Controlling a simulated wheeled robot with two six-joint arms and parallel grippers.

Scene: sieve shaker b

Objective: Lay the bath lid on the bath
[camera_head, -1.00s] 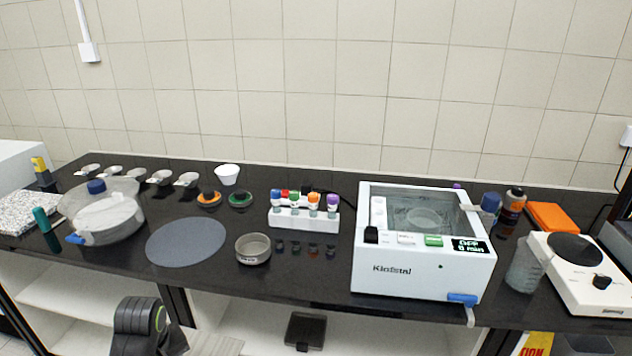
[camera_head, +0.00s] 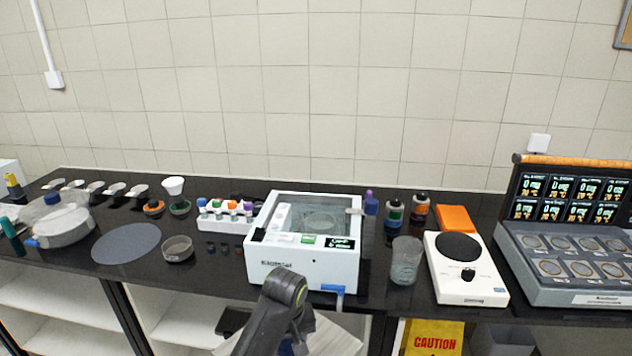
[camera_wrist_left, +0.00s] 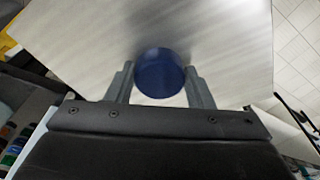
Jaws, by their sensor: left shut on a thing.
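The bath (camera_head: 307,268) is a white box with a display, a green button and an open top showing a round vessel inside. It stands on the black bench near the middle of the head view. The bath lid (camera_head: 338,338) is a flat grey metal plate at the bottom edge, in front of and below the bath. In the wrist view the lid (camera_wrist_left: 225,40) fills the top, with its round blue knob (camera_wrist_left: 159,72) between the fingers. My left gripper (camera_wrist_left: 160,84) is shut on the knob. In the head view my arm partly covers the lid. My right gripper is not in view.
A clear beaker (camera_head: 405,262), a white hotplate (camera_head: 464,270) and a balance-like console (camera_head: 570,262) stand right of the bath. A bottle rack (camera_head: 225,215) stands left of it. A blue-handled tap (camera_head: 338,290) projects at the bath's front right.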

